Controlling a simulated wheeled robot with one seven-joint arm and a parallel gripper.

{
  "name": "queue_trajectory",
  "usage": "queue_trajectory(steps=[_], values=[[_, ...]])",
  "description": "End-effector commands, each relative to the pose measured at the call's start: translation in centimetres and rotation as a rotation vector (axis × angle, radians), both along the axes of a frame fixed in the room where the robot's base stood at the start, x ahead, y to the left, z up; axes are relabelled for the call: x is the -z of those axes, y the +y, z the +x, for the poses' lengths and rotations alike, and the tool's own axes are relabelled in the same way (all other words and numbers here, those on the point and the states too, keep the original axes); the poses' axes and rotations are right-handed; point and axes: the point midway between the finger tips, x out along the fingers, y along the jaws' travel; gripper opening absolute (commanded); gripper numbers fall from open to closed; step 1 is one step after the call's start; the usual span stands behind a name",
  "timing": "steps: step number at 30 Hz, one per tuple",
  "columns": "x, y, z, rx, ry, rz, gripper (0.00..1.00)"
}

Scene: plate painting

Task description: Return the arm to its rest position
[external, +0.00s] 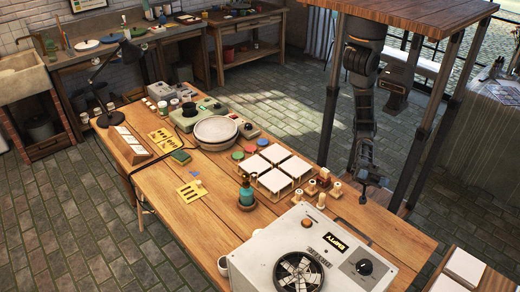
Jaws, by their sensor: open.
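My arm (362,110) is dark and hangs down from under a wooden top at the upper right. My gripper (372,190) is at its lower end, beside the right edge of the wooden worktable (190,225). The gripper is small here; it is open and I see nothing held in it. It appears close to the small wooden stamps or knobs (318,184) near that edge; I cannot tell the exact gap.
White square tiles (274,170) stand in the middle of the table. A bowl (215,130) and a wheel-like device are behind them. A grey machine (350,235) with a fan and "EMPTY" display fills the near right. A black lamp (108,85) stands at left.

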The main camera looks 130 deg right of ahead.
Motion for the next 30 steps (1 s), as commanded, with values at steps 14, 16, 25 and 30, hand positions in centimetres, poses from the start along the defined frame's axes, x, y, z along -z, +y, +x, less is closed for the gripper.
queue_trajectory(steps=[14,16,25,30], values=[[9.1,-17.6,-6.9,0.339,0.586,0.006,0.63],[9.9,-19.9,-8.6,0.381,0.664,-0.002,0.63],[11.0,-27.4,-15.5,0.515,0.932,-0.05,0.63],[10.9,-28.9,-17.1,0.542,0.992,-0.064,0.63]])
